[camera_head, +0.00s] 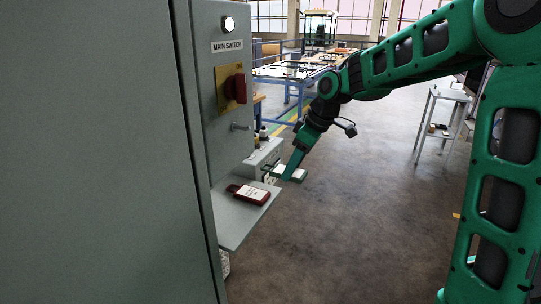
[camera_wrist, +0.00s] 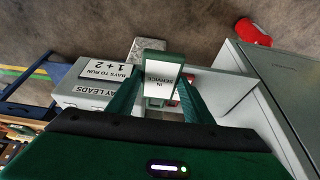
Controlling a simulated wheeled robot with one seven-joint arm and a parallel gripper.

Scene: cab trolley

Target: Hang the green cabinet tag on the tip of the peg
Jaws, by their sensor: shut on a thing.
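The green cabinet tag (camera_head: 297,174) has a white label reading "IN SERVICE" and also shows in the wrist view (camera_wrist: 160,75). My gripper (camera_head: 289,175) is shut on it and holds it out level, just right of the shelf. In the wrist view the tag sits between the two green fingers (camera_wrist: 158,92). The peg (camera_head: 240,127) is a short grey pin on the cabinet face, below the red switch. My gripper and the tag are lower than the peg, to its right and apart from it. I cannot make out the peg in the wrist view.
A dark red tag (camera_head: 249,194) with a white label lies on the grey shelf (camera_head: 233,222). A grey box (camera_head: 262,158) stands behind the shelf. The cabinet's large grey side (camera_head: 95,150) fills the left. A small trolley (camera_head: 440,125) stands right; open floor lies between.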

